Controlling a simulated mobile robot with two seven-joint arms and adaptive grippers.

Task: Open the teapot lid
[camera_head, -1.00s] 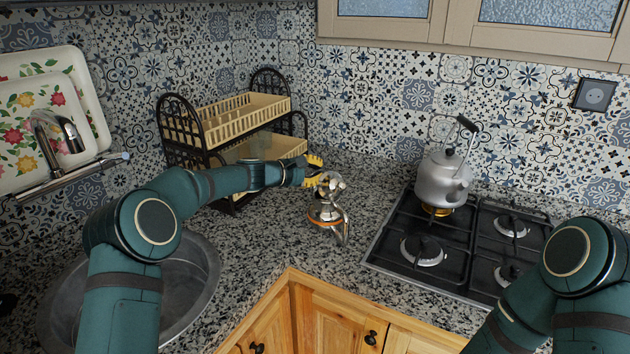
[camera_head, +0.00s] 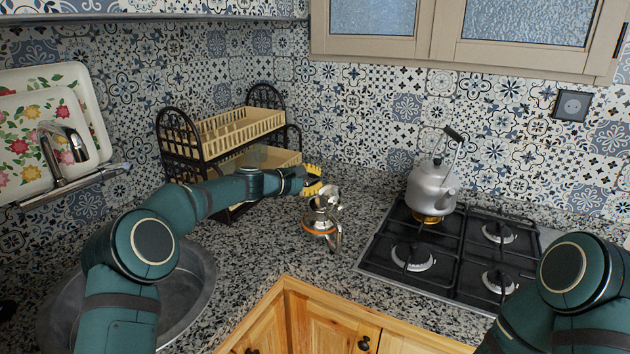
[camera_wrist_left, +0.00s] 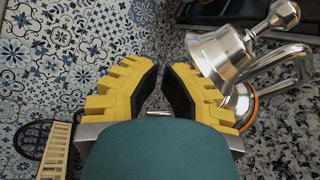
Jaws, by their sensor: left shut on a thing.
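A shiny silver teapot (camera_head: 318,222) with an orange ring stands on the granite counter, left of the stove. Its bell-shaped upper part with a knob, which looks like the lid (camera_head: 327,196), sits tilted at the top. In the left wrist view this lid (camera_wrist_left: 222,52) shows at the right, beside the right-hand finger, with the pot's curved handle behind it. My left gripper (camera_head: 315,183) has yellow fingers and is at the top of the pot. In the left wrist view its black pads (camera_wrist_left: 165,95) are close together; the exact grasp point is hidden. My right gripper is out of view.
A grey kettle (camera_head: 432,187) stands on the back left burner of the gas stove (camera_head: 420,278). A two-tier dish rack (camera_head: 228,132) stands behind my left forearm. A sink (camera_head: 190,292) is at the left. The counter in front of the teapot is clear.

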